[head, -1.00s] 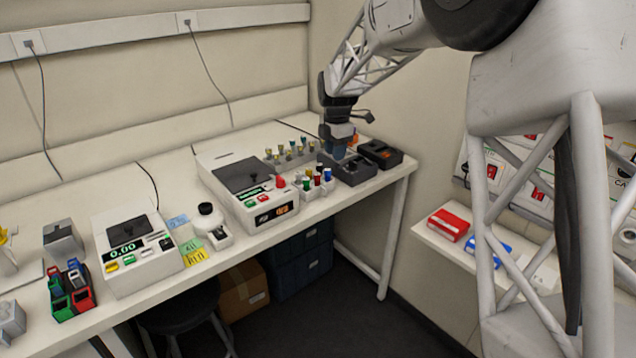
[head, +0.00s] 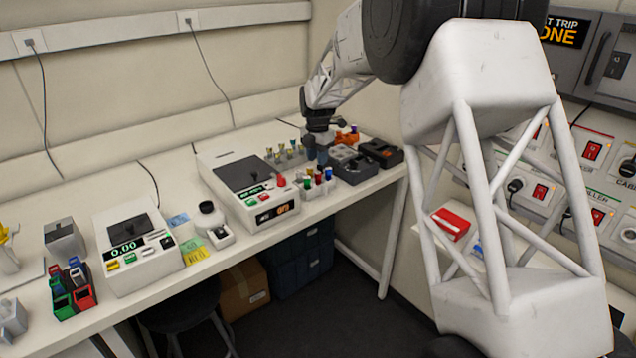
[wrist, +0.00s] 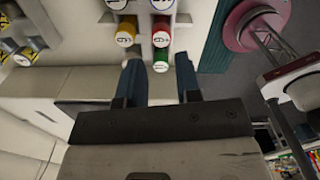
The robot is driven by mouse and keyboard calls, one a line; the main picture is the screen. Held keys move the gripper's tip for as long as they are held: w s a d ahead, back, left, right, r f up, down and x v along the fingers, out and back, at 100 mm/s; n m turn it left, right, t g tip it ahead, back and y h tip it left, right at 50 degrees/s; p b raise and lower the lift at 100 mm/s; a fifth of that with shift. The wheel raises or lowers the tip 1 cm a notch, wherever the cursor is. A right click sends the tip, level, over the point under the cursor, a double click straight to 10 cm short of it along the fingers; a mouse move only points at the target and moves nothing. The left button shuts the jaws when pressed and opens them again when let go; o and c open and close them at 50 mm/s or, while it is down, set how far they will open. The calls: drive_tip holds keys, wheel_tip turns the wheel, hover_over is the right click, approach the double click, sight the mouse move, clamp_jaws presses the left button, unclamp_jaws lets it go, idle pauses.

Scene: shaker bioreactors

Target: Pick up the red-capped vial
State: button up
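The red-capped vial (wrist: 161,39) stands in a small rack in the wrist view, between a green-capped vial (wrist: 161,56) and another capped vial. A yellow-capped vial (wrist: 126,38) is beside it on the left. In the head view the red cap (head: 318,179) shows between the green and blue caps at the front of the small white rack (head: 318,191). My gripper (wrist: 158,66) is open, its two fingers apart with nothing held. In the wrist view its fingertips flank the green cap, just short of the red one. In the head view my gripper (head: 320,158) hangs over the rack's back part.
A white device with a dark top (head: 245,178) stands left of the rack. Dark devices (head: 354,169) stand close on the right. Another row of vials (head: 284,156) is behind. A pink round part (wrist: 255,25) is at the wrist view's right.

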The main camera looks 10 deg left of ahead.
sight(318, 173)
drive_tip(key=shift+f, duration=1.05)
drive_tip(key=shift+f, duration=0.1)
drive_tip(key=shift+d+f, duration=0.1)
drive_tip(key=shift+f, duration=2.4)
drive_tip(key=shift+c, duration=0.3)
drive_tip(key=c, duration=0.3)
